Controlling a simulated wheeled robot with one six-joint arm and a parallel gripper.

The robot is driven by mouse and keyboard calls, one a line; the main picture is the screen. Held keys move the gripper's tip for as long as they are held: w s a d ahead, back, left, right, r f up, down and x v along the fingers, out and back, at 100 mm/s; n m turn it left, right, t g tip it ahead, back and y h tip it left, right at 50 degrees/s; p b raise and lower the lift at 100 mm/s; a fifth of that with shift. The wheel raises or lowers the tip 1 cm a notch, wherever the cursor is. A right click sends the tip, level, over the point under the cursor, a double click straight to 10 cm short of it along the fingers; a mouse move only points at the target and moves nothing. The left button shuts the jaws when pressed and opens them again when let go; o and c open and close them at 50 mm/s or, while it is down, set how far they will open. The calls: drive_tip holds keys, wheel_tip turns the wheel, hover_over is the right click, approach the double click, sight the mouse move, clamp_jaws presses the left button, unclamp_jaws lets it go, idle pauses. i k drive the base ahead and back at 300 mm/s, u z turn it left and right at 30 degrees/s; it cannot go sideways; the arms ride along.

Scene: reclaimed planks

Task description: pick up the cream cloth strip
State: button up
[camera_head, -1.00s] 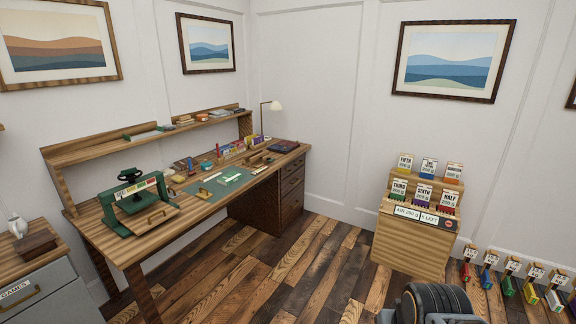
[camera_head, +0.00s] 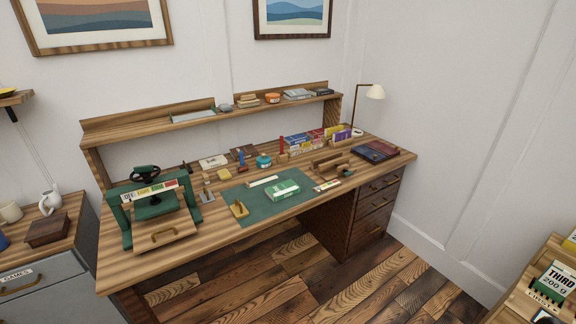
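A thin cream strip (camera_head: 263,181), which looks like the cloth strip, lies on the green mat (camera_head: 232,202) on the wooden desk. It is behind and left of a green book or packet (camera_head: 283,190) on the same mat. It is too small here to tell its material. Another pale strip with coloured marks (camera_head: 327,185) lies at the right edge of the mat. My gripper is not in view.
A green press (camera_head: 152,208) stands at the desk's left. Behind the mat are small tools, a teal pot (camera_head: 263,161) and card racks. A lamp (camera_head: 374,92) stands at the back right. A box stand (camera_head: 530,290) is at lower right. Floor before the desk is clear.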

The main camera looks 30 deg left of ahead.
sight(247, 185)
drive_tip(key=u, duration=0.25)
drive_tip(key=i, duration=1.55)
drive_tip(key=u, duration=1.35)
drive_tip(key=i, duration=1)
drive_tip(key=u, duration=1.4)
drive_tip(key=i, duration=0.4)
drive_tip(key=u, duration=0.2)
